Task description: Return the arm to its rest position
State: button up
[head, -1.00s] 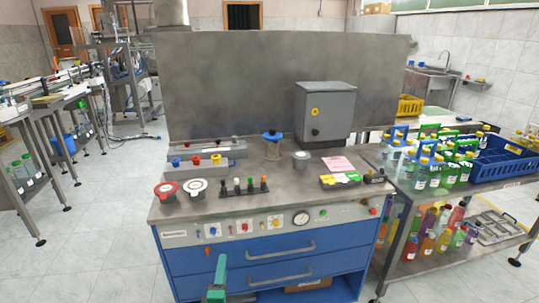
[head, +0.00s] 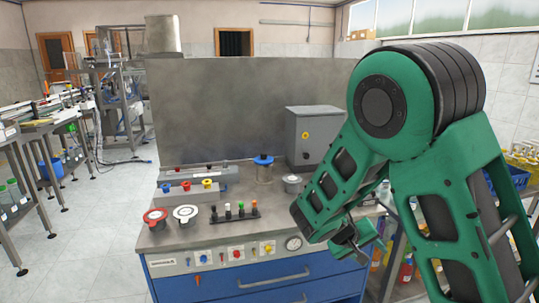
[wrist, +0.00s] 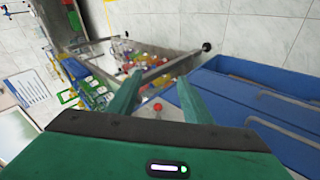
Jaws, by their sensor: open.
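My green arm (head: 440,150) rises in the right half of the head view, bent sharply at its large round joint. My gripper (head: 357,243) hangs at the lower end of the arm, in front of the right end of the workbench. In the wrist view my gripper (wrist: 160,86) has its two green fingers spread apart, with nothing held between them. The arm hides the bench's right end and much of the bottle stand behind it.
The steel workbench (head: 240,222) carries red and white round pieces, a rack of small coloured pegs and a grey box (head: 305,135). Blue drawers (wrist: 265,110) lie close on the right in the wrist view. Floor (head: 95,240) is clear on the left.

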jog(key=s+d+r+m+g+y, duration=0.2)
jog(key=s+d+r+m+g, duration=0.15)
jog(key=s+d, duration=0.4)
jog(key=s+d+r+m+y, duration=0.1)
jog(key=s+r+m+y, duration=0.1)
jog(key=s, duration=1.1)
jog(key=s+d+r+m+y, duration=0.2)
jog(key=s+r+y, duration=0.2)
jog(key=s, duration=0.8)
jog(key=shift+s+d+r, duration=0.25)
jog(key=shift+s+r, duration=0.1)
jog(key=shift+r, duration=0.55)
